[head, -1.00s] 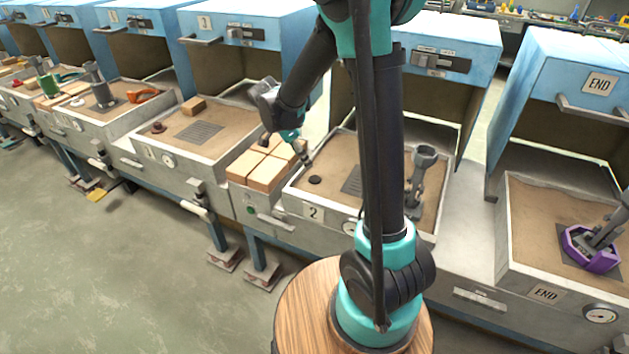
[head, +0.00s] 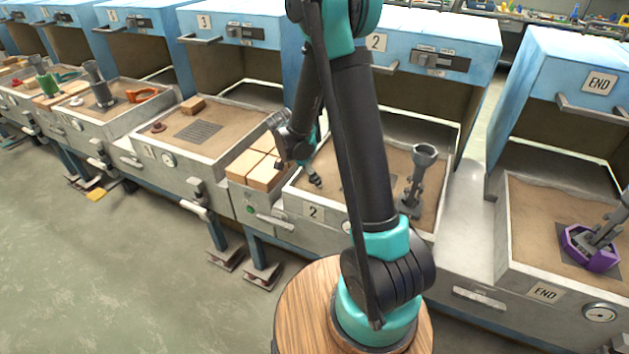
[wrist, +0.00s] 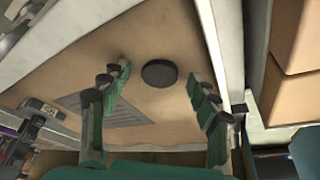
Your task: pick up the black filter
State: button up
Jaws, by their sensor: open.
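The black filter is a small dark round disc (wrist: 160,73) lying flat on the sand in the wrist view. My gripper (wrist: 158,86) is open and empty, with one finger to each side of the filter in the wrist view and the disc slightly beyond the fingertips. I cannot tell whether the fingers touch the sand.
A dark grate (wrist: 140,112) is set in the sand near the filter. Tan blocks (head: 258,168) stand left of the tray. A grey cup-topped stand (head: 417,178) is at the tray's right. The blue hood (head: 425,60) rises behind.

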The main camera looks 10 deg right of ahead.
jog(key=c, duration=0.9)
jog(key=shift+r, duration=0.15)
jog(key=shift+c, duration=0.2)
